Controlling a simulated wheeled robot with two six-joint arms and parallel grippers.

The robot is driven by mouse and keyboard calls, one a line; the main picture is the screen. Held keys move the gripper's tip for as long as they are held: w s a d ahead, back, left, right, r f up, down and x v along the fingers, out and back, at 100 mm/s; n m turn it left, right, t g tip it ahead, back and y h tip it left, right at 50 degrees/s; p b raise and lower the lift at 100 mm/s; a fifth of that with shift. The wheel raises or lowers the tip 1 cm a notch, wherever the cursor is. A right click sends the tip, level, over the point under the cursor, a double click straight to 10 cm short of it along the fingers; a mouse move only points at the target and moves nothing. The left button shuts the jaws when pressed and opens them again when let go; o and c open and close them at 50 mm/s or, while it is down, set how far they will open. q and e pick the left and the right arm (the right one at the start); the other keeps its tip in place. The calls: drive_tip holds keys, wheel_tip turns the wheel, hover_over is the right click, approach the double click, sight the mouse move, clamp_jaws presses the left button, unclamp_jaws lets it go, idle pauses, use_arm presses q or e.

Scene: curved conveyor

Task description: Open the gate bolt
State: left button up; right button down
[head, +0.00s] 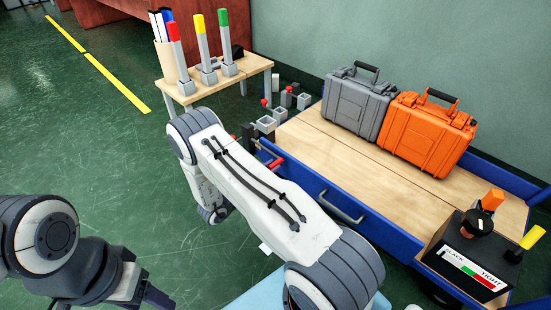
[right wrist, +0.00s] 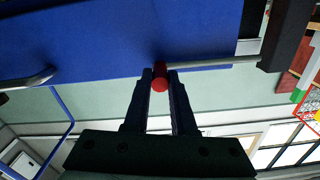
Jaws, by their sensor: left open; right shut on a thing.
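The gate is a blue panel (head: 310,187) along the front of the wooden surface, with a grey handle (head: 341,208). The bolt's red knob (head: 275,163) shows just beyond my right arm. In the right wrist view my right gripper (right wrist: 160,75) is shut on the red knob (right wrist: 160,85). A grey bolt rod (right wrist: 212,65) runs from there across the blue panel (right wrist: 130,40) to a dark block (right wrist: 285,40). My right arm hides the right gripper in the head view. My left gripper (head: 150,297) is open and empty, low at the left, partly cut off.
A grey case (head: 357,103) and an orange case (head: 428,133) stand on the wooden surface (head: 350,165). A black box with a slack/tight gauge (head: 470,265) is at the right. A small table (head: 215,82) holds several coloured tools. The green floor (head: 90,140) at the left is clear.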

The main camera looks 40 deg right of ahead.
drive_tip(key=c, duration=0.7)
unclamp_jaws()
drive_tip(key=shift+a, duration=0.1)
drive_tip(key=shift+a+r, duration=0.1)
drive_tip(key=shift+a, duration=0.25)
drive_tip(key=a+p, duration=0.1)
drive_tip(key=a, duration=0.2)
drive_tip(key=s+a+p, duration=0.1)
drive_tip(key=a, duration=0.2)
drive_tip(key=a+p, duration=0.2)
drive_tip(key=a, duration=0.1)
drive_tip(key=shift+s+a, duration=0.3)
